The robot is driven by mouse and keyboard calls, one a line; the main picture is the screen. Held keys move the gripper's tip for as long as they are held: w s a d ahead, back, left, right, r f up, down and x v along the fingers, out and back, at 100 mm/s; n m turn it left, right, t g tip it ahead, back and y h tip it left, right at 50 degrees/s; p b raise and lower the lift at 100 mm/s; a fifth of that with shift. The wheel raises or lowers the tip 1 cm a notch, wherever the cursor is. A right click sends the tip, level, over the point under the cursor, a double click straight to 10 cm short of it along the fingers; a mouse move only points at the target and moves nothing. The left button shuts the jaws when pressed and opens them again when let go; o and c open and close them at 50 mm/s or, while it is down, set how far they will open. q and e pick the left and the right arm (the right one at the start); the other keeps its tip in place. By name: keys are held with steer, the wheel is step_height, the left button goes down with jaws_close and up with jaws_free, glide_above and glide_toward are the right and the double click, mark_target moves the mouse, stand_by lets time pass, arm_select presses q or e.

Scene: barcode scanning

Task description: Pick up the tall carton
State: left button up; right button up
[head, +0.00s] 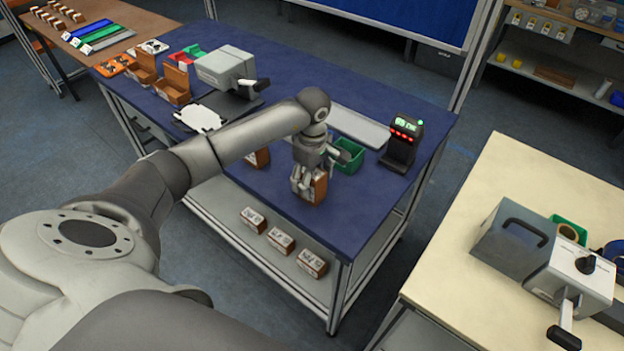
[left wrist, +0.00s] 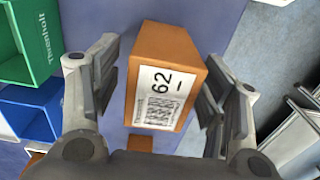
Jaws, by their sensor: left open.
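An orange-brown carton (head: 320,188) stands on the blue table near its front edge, partly hidden behind my left gripper (head: 304,188). In the left wrist view the carton (left wrist: 170,45) shows a white label with a code and the number 62. My left gripper is open, with one finger on each side of the carton. A gap shows on the left side; the right finger is close, and I cannot tell whether it touches. Another carton (head: 257,158) stands to the left, partly hidden by my arm. My right gripper is not in view.
A green bin (head: 350,160) stands just behind the carton, with a scanner with red and green lights (head: 402,145) to its right. A blue bin (left wrist: 35,108) shows in the left wrist view. Several cartons (head: 281,240) are on the lower shelf.

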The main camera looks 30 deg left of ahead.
arm_select(q)
steer(key=shift+f, duration=0.85)
steer(key=shift+a, duration=0.1)
steer(key=shift+c, duration=0.4)
steer(key=c, duration=1.2)
steer(key=shift+r, duration=0.15)
